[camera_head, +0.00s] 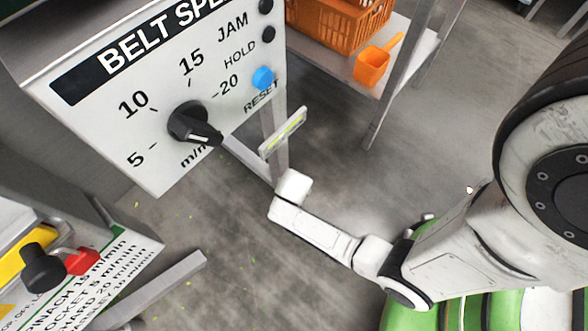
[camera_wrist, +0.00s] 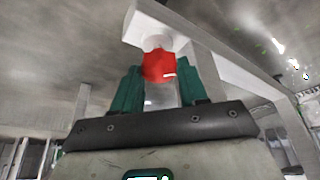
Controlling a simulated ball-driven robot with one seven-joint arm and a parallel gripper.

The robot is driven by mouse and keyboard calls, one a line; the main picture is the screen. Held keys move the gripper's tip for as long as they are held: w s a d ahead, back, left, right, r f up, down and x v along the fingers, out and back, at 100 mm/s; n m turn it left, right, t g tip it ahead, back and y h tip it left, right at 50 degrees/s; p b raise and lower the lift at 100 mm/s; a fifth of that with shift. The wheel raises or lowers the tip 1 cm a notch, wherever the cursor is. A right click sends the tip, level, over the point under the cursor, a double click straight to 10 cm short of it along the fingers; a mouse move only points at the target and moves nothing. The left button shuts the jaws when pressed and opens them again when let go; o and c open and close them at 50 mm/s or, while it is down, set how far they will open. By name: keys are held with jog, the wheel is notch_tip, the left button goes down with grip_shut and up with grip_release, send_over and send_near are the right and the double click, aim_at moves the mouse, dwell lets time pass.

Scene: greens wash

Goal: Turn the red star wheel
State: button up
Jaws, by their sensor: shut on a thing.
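In the wrist view a red piece (camera_wrist: 159,66), which looks like the star wheel, sits at the end of a pale round stem under a light metal bracket. My gripper (camera_wrist: 158,82) has its two green fingers on either side of it, shut on it. Its lower part and the finger contact are partly hidden, so its star shape does not show clearly. In the head view my white arm reaches in from the right, and my gripper and this red piece are not seen there.
A belt speed panel (camera_head: 75,110) with a black dial (camera_head: 190,125) and a blue button (camera_head: 263,77) stands upper left. Lower left are a black knob (camera_head: 43,268) and a small red part (camera_head: 83,262). An orange crate (camera_head: 335,30) and scoop (camera_head: 370,67) sit on a shelf behind.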

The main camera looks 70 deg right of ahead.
jog(key=shift+m+g, duration=0.3)
jog(key=shift+m, duration=0.4)
jog(key=o, duration=1.1)
jog(key=shift+c, duration=0.2)
jog(key=shift+w, duration=0.1)
jog(key=shift+r, duration=0.15)
